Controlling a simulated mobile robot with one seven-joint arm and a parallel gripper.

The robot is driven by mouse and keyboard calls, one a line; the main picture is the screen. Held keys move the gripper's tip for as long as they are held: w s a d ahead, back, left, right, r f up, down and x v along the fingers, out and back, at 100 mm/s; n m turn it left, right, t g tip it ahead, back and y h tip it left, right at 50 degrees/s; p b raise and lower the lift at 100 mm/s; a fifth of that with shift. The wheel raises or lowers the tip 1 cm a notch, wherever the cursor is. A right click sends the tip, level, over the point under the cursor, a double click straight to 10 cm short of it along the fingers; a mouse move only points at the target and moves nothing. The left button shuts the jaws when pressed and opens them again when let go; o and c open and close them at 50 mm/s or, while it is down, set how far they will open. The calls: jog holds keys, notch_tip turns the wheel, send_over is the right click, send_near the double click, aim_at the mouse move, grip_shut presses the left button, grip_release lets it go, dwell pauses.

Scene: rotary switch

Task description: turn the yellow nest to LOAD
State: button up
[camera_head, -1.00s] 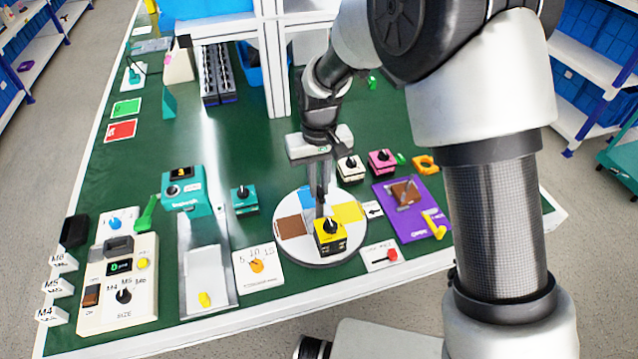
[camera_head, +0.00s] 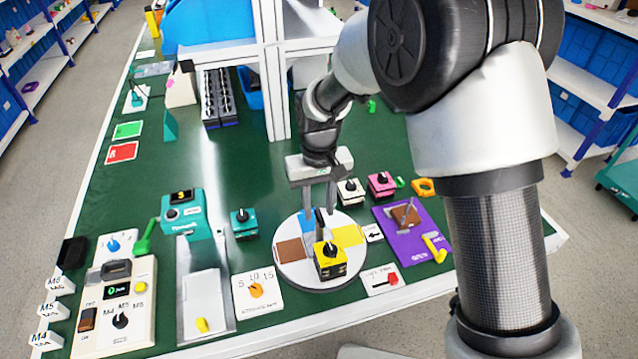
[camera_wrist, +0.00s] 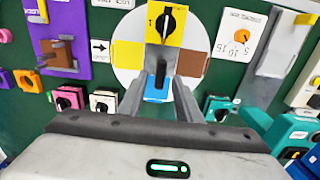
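A round white turntable (camera_head: 300,280) carries a flat brown patch (camera_head: 289,251), a blue patch (camera_head: 308,224), a yellow patch (camera_head: 349,236) and a yellow box with a black knob (camera_head: 330,264). The yellow patch is on the right, beside a white arrow card (camera_head: 372,233); the card's writing is unreadable. In the wrist view the yellow patch (camera_wrist: 127,55) is left, next to the arrow card (camera_wrist: 100,46). A black handle (camera_wrist: 161,72) stands at the turntable's middle. My gripper (camera_wrist: 159,85) is open, its fingers either side of the handle with gaps visible.
White (camera_head: 350,191) and pink (camera_head: 381,184) knob boxes stand behind right. A purple board (camera_head: 405,250) lies to the right. A teal knob box (camera_head: 243,222) stands left. A dial card (camera_head: 257,291) and a red-slider card (camera_head: 384,280) lie at the front.

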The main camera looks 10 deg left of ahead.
notch_tip(320, 180, up, 17)
jog(key=p, duration=0.1)
dwell(0.6)
